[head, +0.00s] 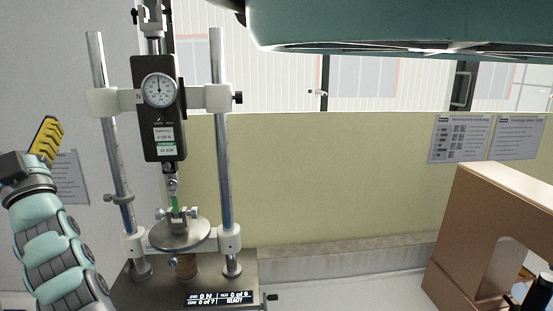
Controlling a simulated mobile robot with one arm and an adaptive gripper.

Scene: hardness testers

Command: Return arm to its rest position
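My gripper (46,139) is at the far left of the head view, at the end of my teal arm, raised beside the tester. One yellow ribbed finger pad shows. The other finger is not clear, so I cannot tell whether it is open or shut. Nothing is seen held in it. The tester (224,160) stands to its right, with two steel posts and a black force gauge (165,130) with a round dial. A small green piece (175,202) is upright below the gauge, above a round metal plate (180,236). The gripper appears apart from the tester.
The tester's display (220,298) shows "0 N" and "READY". A brown box-like block (490,215) with an arched opening stands at the right. A low yellow-green partition (330,180) runs behind, with two posted sheets (460,138). Bench between tester and block is clear.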

